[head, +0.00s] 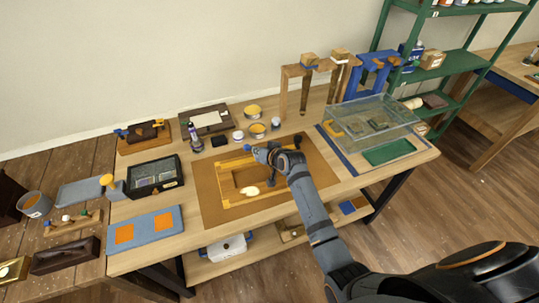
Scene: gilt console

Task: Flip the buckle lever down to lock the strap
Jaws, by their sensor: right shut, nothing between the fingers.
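A gold-coloured frame (226,203) lies on a brown mat (212,213) in the middle of the table. My right arm reaches in from the lower right over the frame's right part. My right gripper (258,153) is shut and empty at the frame's far edge. A small blue piece (247,148) shows right at its fingertips; I cannot tell if they touch, or if this piece is the buckle lever. The strap cannot be made out, and the wrist hides part of the frame. A cream oval piece (250,191) lies at the frame's near side. My left gripper is out of view.
A clear glass case (370,121) stands to the right, with wooden (305,88) and blue stands behind. Small jars and a bottle (194,135) stand behind the mat.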

